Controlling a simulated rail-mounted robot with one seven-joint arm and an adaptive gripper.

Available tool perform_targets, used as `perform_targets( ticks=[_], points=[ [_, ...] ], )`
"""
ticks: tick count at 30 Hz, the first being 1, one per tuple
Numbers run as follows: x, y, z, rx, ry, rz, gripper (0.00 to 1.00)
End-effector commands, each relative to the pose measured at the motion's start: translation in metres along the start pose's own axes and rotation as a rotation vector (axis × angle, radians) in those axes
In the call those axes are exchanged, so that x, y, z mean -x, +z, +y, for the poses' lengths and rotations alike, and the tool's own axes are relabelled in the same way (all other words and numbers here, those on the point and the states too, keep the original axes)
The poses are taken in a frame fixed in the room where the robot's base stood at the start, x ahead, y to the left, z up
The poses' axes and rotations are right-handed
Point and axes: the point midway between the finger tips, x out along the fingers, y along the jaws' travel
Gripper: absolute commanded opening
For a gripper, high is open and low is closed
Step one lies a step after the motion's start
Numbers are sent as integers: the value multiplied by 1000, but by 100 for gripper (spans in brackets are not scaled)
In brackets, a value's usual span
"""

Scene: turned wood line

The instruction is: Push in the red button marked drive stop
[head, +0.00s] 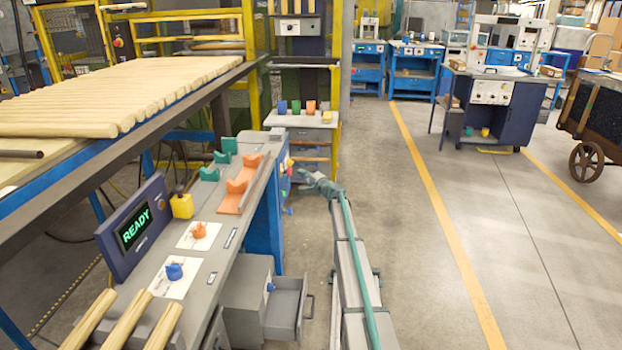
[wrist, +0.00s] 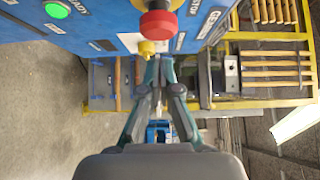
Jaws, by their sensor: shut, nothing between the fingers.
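The red button (wrist: 158,22) is a round mushroom head on a yellow base, on a blue panel (wrist: 110,22) at the top of the wrist view. A label with the word STOP (wrist: 211,23) is beside it. In the head view a small red and yellow spot (head: 290,163) on the blue cabinet's end may be this button. My gripper (wrist: 160,62) is shut and empty. Its fingertips are just below the red button in the wrist view, apparently apart from it. In the head view my gripper (head: 309,178) points toward the cabinet's end.
A green lit button (wrist: 56,10) and a smaller yellow knob (wrist: 147,47) are on the same panel. An open drawer (head: 287,305) juts out below the bench, left of my arm. The aisle floor (head: 410,250) to the right is clear.

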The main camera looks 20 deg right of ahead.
Motion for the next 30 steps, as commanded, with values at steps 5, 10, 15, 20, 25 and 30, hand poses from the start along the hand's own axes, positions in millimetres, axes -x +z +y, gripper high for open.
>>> perform_targets(
  ticks=[5,10,15,20,25,30],
  points=[
    [-12,14,0,1,0,0,0],
    [-16,18,0,1,0,0,0],
    [-16,18,0,0,0,0,0],
    [-17,18,0,0,0,0,0],
    [-24,25,3,0,-1,-1,0],
    [-31,33,2,1,0,-1,0]
  ],
)
